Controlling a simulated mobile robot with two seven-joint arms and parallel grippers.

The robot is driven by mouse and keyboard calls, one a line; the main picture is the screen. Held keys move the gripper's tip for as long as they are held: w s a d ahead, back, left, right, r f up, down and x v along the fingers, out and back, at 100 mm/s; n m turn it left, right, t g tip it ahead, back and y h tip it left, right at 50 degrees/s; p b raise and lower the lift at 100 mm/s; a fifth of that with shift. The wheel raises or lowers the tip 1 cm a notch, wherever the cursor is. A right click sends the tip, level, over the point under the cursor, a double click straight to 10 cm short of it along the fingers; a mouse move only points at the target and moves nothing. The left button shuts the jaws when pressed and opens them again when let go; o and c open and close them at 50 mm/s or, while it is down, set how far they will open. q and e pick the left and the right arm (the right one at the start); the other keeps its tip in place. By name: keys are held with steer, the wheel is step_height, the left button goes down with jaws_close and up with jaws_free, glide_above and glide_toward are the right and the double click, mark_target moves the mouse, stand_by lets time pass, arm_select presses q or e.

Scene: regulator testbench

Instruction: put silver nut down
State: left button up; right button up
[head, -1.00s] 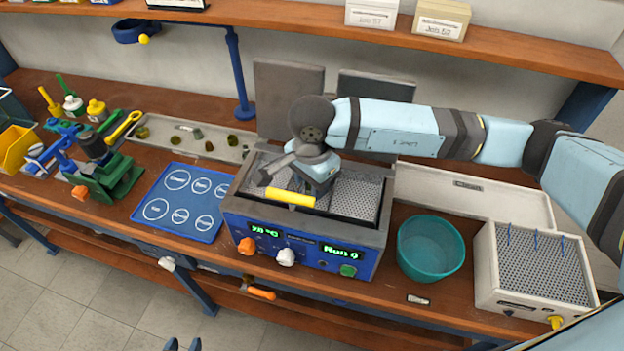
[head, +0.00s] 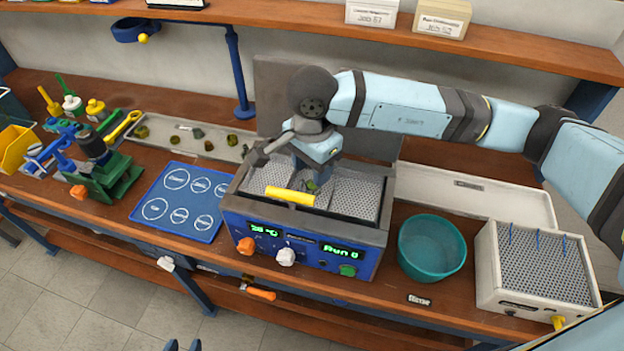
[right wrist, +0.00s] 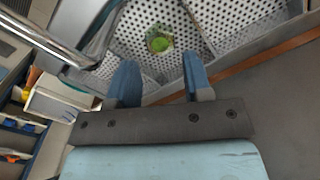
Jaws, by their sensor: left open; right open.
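The nut (right wrist: 159,41) looks olive-grey with a bright green middle, not plainly silver. It lies on the perforated basket floor, between two dividers. In the head view a small olive patch (head: 312,187) shows just below my right gripper. My right gripper (right wrist: 161,62) is open, its two blue fingers apart and the nut beyond their tips, clear of them. In the head view my right gripper (head: 313,176) points down over the middle of the blue bath unit (head: 300,247). My left gripper (head: 183,345) is open at the bottom edge, with only its tips showing.
A yellow bar handle (head: 290,197) lies across the basket's front. A teal bowl (head: 431,248) and a white perforated-top box (head: 535,270) stand to the right. A blue mat with circles (head: 180,201) lies left. A long tray (head: 190,138) with small parts lies behind it.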

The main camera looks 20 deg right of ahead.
step_height(320, 180, up, 8)
steer(key=shift+f+b, duration=0.2)
steer(key=shift+b, duration=0.2)
steer(key=shift+s+f, duration=0.1)
